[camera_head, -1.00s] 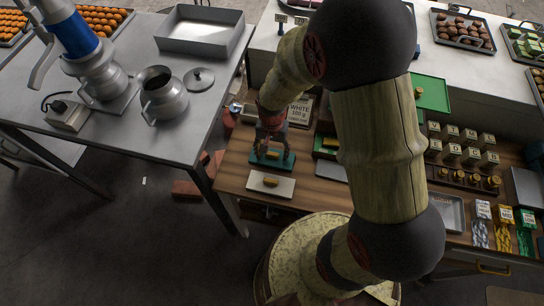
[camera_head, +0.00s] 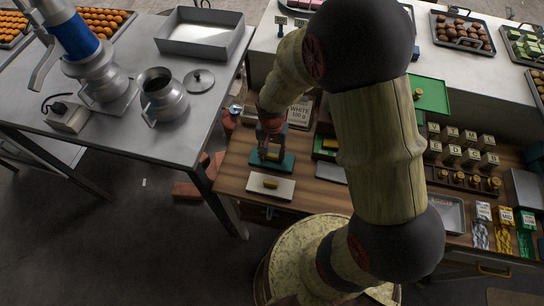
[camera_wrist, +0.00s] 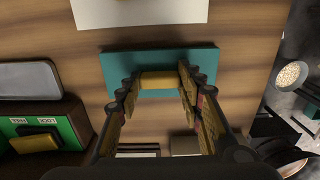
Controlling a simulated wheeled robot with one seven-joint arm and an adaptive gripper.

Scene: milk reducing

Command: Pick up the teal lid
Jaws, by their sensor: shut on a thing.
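The teal lid (camera_head: 285,166) is a flat rectangular plate with a gold bar handle, at the left end of the wooden counter in the head view. In the wrist view the teal lid (camera_wrist: 205,58) is straight ahead, its gold handle (camera_wrist: 158,80) between my fingertips. My gripper (camera_head: 270,153) points down over the lid and is shut on this handle; it also shows in the wrist view (camera_wrist: 157,85). I cannot tell whether the lid touches the counter or is slightly raised. The fingers partly hide the lid's near edge.
A white lid (camera_head: 284,190) with a gold handle lies just in front of the teal one. A green tray (camera_head: 434,92), lettered boxes (camera_head: 471,155) and gold weights (camera_head: 474,181) stand to the right. A steel table (camera_head: 120,135) with a pitcher (camera_head: 161,97) is at left.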

